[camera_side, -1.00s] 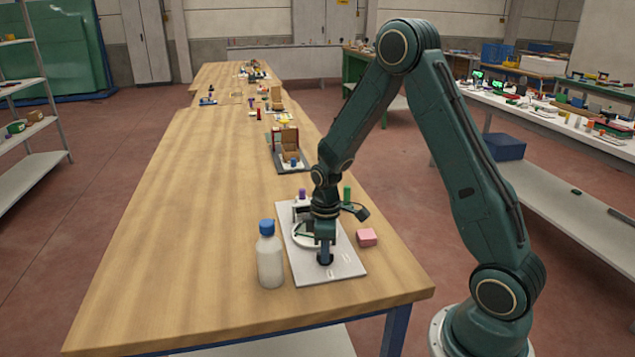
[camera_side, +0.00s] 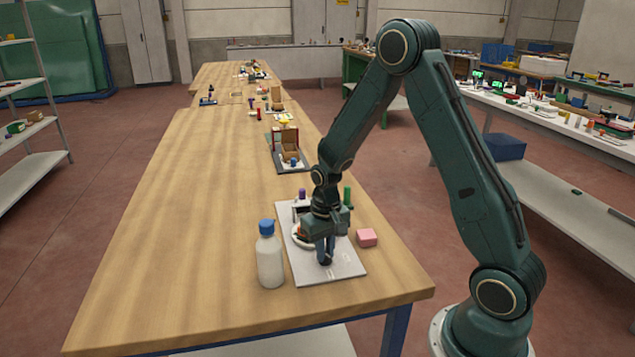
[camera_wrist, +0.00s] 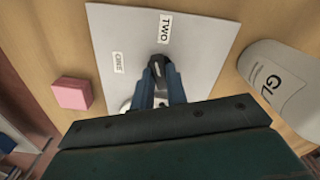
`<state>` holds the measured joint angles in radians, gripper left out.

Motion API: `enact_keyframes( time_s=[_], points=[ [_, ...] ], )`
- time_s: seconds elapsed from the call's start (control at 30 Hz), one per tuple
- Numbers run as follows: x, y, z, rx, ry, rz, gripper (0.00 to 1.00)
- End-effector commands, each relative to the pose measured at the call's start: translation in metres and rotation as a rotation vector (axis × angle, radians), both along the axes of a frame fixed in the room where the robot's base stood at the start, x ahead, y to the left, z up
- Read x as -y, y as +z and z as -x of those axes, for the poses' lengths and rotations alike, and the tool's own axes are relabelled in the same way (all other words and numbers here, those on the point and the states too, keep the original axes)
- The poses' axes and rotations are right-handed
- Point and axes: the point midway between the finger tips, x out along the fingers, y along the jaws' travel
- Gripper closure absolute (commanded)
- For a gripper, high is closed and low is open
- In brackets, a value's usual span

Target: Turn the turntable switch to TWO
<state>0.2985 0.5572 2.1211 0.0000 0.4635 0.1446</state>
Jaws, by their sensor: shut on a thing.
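The turntable switch is a small black knob (camera_wrist: 156,68) on a light grey panel (camera_wrist: 205,50). In the wrist view its tip points up the picture, closer to the TWO label (camera_wrist: 165,27) than to the ONE label (camera_wrist: 118,62). My gripper (camera_side: 325,250) is low over the near end of the panel. Its blue fingers (camera_wrist: 158,86) are shut on the knob, one on each side, and hide part of it. The white round turntable (camera_side: 301,236) sits farther back on the panel, partly hidden by my gripper.
A bottle with a blue cap (camera_side: 269,255) stands close to the panel's left edge. A pink block (camera_side: 367,237) lies at its right. A purple piece (camera_side: 302,194) and a green piece (camera_side: 347,196) stand at the panel's back. The wooden table (camera_side: 190,230) is clear at left.

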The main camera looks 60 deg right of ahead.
Motion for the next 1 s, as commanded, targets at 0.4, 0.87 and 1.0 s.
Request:
enact_keyframes(
  time_s=[0.4,0.87,1.0],
  points=[
    [0.0000,0.0013,-0.0003,0.001,-0.291,0.001,1.00],
    [0.0000,0.0014,-0.0004,0.002,-0.360,0.000,1.00],
    [0.0000,0.0014,-0.0005,0.002,-0.360,0.000,1.00]
  ],
)
